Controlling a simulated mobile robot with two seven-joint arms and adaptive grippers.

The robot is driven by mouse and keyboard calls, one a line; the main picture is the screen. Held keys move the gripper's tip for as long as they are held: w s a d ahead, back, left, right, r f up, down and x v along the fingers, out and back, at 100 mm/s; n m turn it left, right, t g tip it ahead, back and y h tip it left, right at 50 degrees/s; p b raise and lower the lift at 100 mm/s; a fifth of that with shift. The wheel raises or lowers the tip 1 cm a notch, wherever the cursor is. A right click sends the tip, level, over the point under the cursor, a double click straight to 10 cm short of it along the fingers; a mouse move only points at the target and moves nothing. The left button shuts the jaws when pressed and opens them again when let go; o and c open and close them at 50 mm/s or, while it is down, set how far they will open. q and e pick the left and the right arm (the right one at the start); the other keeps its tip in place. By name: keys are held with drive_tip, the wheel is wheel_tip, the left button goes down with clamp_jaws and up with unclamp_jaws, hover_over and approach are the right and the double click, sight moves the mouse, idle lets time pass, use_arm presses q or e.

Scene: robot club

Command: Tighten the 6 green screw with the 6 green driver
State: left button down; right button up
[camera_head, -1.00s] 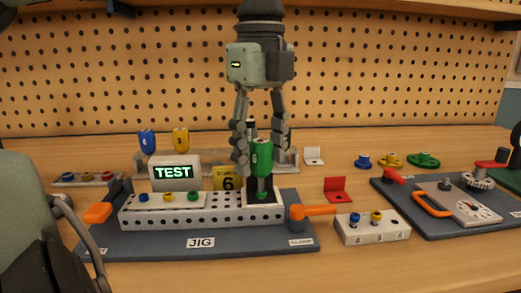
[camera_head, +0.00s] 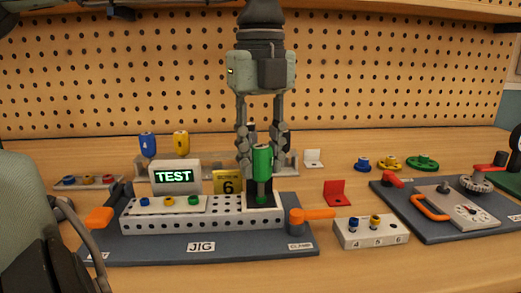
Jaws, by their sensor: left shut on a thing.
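The green driver (camera_head: 262,162) stands upright at the right end of the white jig block (camera_head: 205,220). My left gripper (camera_head: 262,150) reaches down from above and is shut on the green driver's handle. A green screw (camera_head: 262,199) shows at the driver's lower end; whether the tip sits fully in it cannot be told. My right gripper is not in view.
The jig base (camera_head: 150,250) carries an orange clamp handle (camera_head: 315,214) close right of the driver. A screw holder (camera_head: 370,232) stands right of it. Blue (camera_head: 147,145) and yellow (camera_head: 181,144) drivers stand behind. A red bracket (camera_head: 337,193) lies to the right.

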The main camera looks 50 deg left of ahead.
use_arm(q)
drive_tip(key=m+p, duration=0.1)
drive_tip(key=m, duration=0.4)
drive_tip(key=shift+m, duration=0.3)
drive_tip(key=m, duration=0.3)
drive_tip(key=shift+p, duration=0.35)
drive_tip(key=c, duration=1.1)
unclamp_jaws()
